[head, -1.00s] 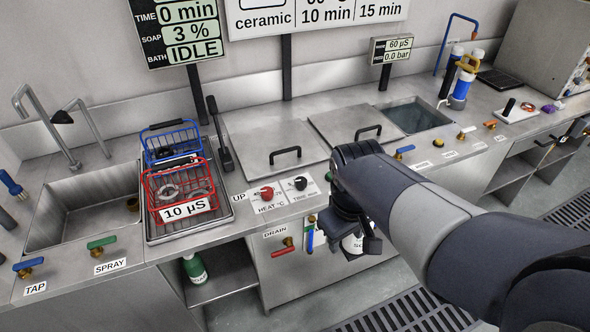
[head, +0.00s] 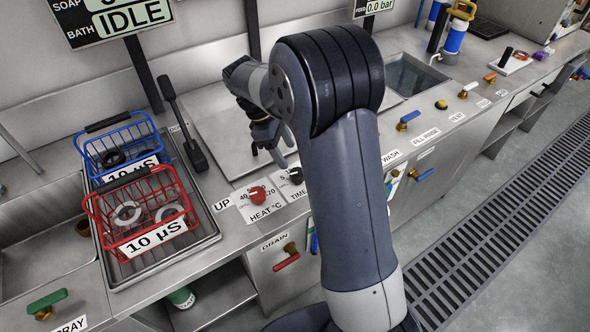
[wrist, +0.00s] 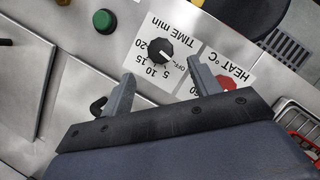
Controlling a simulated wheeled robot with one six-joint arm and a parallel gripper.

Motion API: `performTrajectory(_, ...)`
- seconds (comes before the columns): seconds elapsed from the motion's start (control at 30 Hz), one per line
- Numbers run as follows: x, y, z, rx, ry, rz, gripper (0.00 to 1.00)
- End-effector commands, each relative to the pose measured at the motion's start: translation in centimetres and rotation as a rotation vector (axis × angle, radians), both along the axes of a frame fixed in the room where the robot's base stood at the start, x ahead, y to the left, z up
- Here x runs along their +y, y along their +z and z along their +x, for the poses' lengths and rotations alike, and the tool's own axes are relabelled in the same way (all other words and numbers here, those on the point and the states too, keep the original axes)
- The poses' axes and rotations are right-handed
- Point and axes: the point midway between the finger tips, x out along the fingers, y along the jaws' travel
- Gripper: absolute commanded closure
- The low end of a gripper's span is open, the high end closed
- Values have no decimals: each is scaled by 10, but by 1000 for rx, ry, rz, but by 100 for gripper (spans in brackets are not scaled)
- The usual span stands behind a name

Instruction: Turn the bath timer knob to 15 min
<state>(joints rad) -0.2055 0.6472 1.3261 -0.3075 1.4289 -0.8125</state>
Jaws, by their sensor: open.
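The bath timer knob (wrist: 160,51) is black and round, on a white plate marked TIME min with OFF, 5, 10, 15 and 20. Its white pointer line appears to face the OFF mark. In the head view the timer knob (head: 296,175) sits right of the red heat knob, partly covered near my arm. My gripper (wrist: 161,72) is open and empty, its fingers apart on either side of the dial's lower part in the wrist view, not gripping the knob. In the head view my gripper (head: 268,150) is above the counter behind the knob.
The red heat knob (head: 257,196) sits close beside the timer, behind my right finger in the wrist view. A green button (wrist: 104,21) is nearby. Red (head: 98,224) and blue (head: 80,152) baskets stand left. A bath lid handle (wrist: 97,106) is near the left finger.

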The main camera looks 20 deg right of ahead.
Motion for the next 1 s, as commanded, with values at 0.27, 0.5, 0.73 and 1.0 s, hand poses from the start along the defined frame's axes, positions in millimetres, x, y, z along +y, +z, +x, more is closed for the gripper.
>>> performTrajectory(0.27,-19,-50,-11,5,-3,0,41)
performTrajectory(0.5,-29,-78,-15,2,-3,0,41)
performTrajectory(0.73,-31,-84,-16,-1,-2,1,41)
performTrajectory(1.0,-31,-83,-16,0,-2,1,51)
